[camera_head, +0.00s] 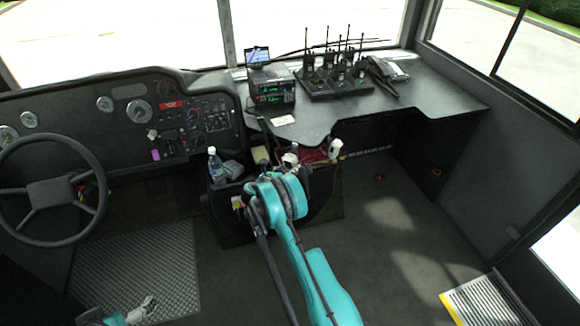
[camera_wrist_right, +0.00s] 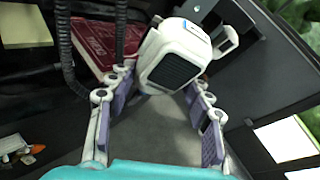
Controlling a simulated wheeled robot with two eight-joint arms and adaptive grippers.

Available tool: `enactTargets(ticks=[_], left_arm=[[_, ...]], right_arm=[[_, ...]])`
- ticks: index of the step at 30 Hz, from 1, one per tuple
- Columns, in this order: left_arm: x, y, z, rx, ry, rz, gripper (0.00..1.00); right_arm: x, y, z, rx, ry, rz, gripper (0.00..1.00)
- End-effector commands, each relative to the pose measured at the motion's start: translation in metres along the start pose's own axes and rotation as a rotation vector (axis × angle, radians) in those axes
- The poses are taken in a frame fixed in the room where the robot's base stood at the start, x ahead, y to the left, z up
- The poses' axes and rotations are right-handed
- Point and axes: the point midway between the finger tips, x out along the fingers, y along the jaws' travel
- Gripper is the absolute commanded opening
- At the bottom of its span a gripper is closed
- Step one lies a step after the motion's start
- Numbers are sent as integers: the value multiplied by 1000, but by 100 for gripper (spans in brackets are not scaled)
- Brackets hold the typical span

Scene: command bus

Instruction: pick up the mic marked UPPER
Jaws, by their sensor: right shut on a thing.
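A white boxy mic (camera_wrist_right: 172,65) with a dark grille on its face sits between the fingertips of my right gripper (camera_wrist_right: 155,92) in the right wrist view. The fingers close on its two sides. A small label shows on its upper edge, but I cannot read it. In the head view my right gripper (camera_head: 290,160) is over the bin below the desk edge, and the arm partly hides it. A second white thing (camera_head: 335,148) stands just right of it, perhaps another mic. My left gripper (camera_head: 142,308) is low at the left over the floor; its jaws are unclear.
A red folder (camera_wrist_right: 108,42) and dark coiled cords (camera_wrist_right: 66,50) lie close beside the mic. A water bottle (camera_head: 215,166) stands left of the arm. The desk (camera_head: 430,98) holds radios (camera_head: 335,80) and a phone (camera_head: 388,68).

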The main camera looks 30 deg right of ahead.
Motion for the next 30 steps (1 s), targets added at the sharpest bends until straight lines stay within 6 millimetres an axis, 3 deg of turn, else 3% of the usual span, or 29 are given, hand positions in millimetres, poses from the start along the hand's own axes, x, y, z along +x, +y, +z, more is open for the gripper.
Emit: enactTargets(ticks=[7, 18, 23, 30], left_arm=[[-11, 0, -8, 0, 0, 0, 100], [-35, 0, -25, 0, 0, 0, 100], [-40, 0, -29, 0, 0, 0, 100], [-54, 0, -38, 0, 0, 0, 100]], right_arm=[[-12, -4, 10, -1, -2, 1, 19], [-29, -26, 67, -1, -1, 0, 19], [-63, -23, 53, -3, -3, 4, 19], [-132, -23, 32, -3, -3, 6, 19]])
